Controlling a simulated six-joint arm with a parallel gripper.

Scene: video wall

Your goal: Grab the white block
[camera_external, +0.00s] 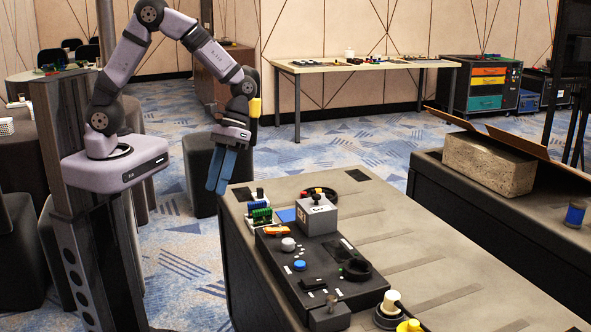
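My gripper (220,186) hangs with its blue fingers pointing down, left of the near table's far end and apart from everything on it. The fingers overlap from this side, so I cannot tell whether they are open or shut; nothing shows held. No plainly white block stands out. A light grey box-like block (317,217) with small red and dark knobs on top sits at the far end of the black console. A large beige-grey block (489,164) lies on the dark case at the right. Which one the task means is unclear.
The black console (318,262) carries knobs and a dark ring. Green and blue parts (260,214) sit at its far left. A white knob (390,303) and a yellow one (409,326) stand in front. The near table (455,262) is mostly clear on its right.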

